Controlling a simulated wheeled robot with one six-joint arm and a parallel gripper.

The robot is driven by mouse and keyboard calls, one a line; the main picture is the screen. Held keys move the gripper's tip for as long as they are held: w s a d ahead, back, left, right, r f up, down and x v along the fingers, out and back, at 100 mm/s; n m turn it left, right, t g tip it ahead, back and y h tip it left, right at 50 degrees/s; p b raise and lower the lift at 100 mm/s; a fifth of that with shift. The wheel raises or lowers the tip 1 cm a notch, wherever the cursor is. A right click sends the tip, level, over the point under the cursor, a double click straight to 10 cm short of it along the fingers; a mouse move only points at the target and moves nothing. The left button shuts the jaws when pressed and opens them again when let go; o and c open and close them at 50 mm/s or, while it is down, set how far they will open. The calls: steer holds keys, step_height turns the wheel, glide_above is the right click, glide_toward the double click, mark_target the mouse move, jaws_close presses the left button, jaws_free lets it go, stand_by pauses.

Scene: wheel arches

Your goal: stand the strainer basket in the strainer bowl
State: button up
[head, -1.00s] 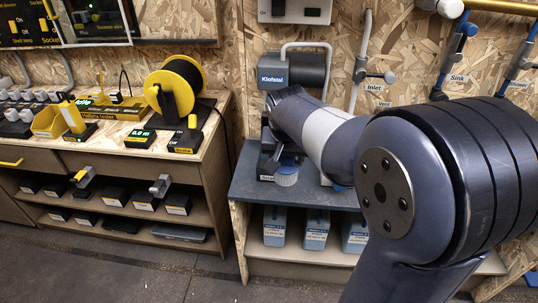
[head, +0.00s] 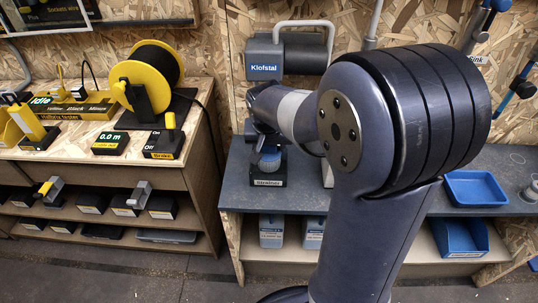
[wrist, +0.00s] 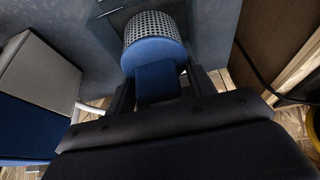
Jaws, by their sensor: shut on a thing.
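In the wrist view my gripper (wrist: 158,88) is shut on the blue handle (wrist: 157,80) of the strainer basket (wrist: 156,28). The basket has a blue cap and a perforated metal wall, and it points away from the fingers. In the head view the basket (head: 269,160) shows as a small blue shape under my gripper (head: 265,142), just above the label reading Strainer (head: 268,183) on the bench. The strainer bowl is not clearly visible. I cannot tell whether the basket is over it or partly inside it.
The grey-blue bench (head: 238,190) has a blue tray (head: 474,188) at right. A cable reel (head: 150,75) stands on the left bench. A grey box (wrist: 40,75) is close left in the wrist view.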

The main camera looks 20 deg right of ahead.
mark_target(269, 153)
steer(key=shift+f, duration=1.45)
steer(key=shift+b, duration=0.3)
steer(key=shift+f, duration=0.2)
steer(key=o, duration=0.8)
steer(key=shift+r, duration=0.1)
steer(key=p+v, duration=0.3)
steer(key=v, duration=0.9)
steer(key=shift+r, duration=0.1)
